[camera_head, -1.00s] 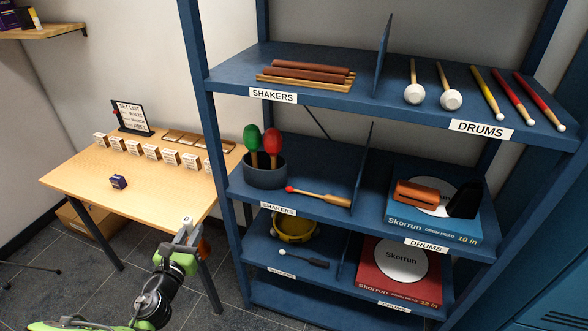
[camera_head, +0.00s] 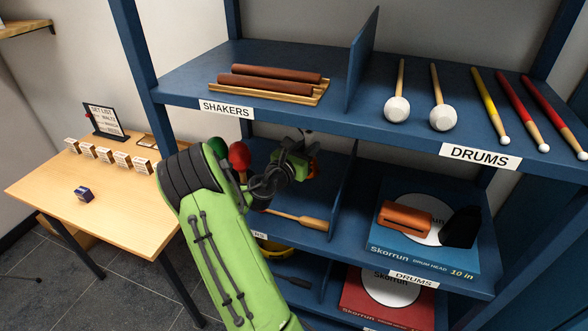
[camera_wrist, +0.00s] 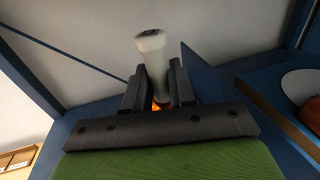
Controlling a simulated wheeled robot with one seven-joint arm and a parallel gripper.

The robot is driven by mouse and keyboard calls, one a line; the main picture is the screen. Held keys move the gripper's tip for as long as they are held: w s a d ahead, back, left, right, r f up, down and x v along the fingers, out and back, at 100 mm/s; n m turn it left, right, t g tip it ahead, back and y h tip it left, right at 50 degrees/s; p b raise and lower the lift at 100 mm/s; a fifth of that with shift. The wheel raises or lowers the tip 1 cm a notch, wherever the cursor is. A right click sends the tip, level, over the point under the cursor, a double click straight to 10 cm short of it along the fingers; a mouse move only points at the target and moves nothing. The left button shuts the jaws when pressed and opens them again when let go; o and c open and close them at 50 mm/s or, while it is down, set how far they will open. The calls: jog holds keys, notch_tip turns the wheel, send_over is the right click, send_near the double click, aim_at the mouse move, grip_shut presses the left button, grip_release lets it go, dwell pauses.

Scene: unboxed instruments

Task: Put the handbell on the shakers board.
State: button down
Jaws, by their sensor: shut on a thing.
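My gripper (camera_head: 303,158) is shut on the handbell, inside the opening of the middle left shelf bay. In the wrist view the bell's white handle (camera_wrist: 152,45) stands up between the fingers, slightly tilted. An orange part of the bell (camera_head: 313,168) shows beside the gripper in the head view; the rest is hidden. Boards on the left side carry SHAKERS labels: the upper shakers board (camera_head: 188,82) holds brown sticks on a wooden tray (camera_head: 312,97). The middle shakers board (camera_head: 322,198) is below my gripper, partly hidden by my arm.
Green (camera_head: 217,146) and red (camera_head: 239,155) maracas stand left of my gripper. A wooden stick-like instrument (camera_head: 298,219) lies below it. An upright blue divider (camera_head: 343,190) closes the bay's right side. The upper board is overhead. A wood block (camera_head: 404,217) lies beyond the divider.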

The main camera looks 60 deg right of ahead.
jog(key=shift+d+f, duration=0.15)
jog(key=shift+d, duration=0.15)
jog(key=f+b, duration=0.1)
jog(key=f, duration=0.2)
jog(key=f+b, duration=0.2)
jog(key=f, duration=0.1)
jog(key=f+b, duration=0.1)
jog(key=f, duration=0.2)
jog(key=shift+a+f, duration=0.25)
jog(key=shift+a, duration=0.15)
jog(key=shift+r, duration=0.1)
jog(key=c, duration=0.9)
grip_release()
jog(key=shift+r, duration=0.1)
jog(key=a, duration=0.8)
jog(key=w+a, duration=0.1)
jog(key=a, duration=0.3)
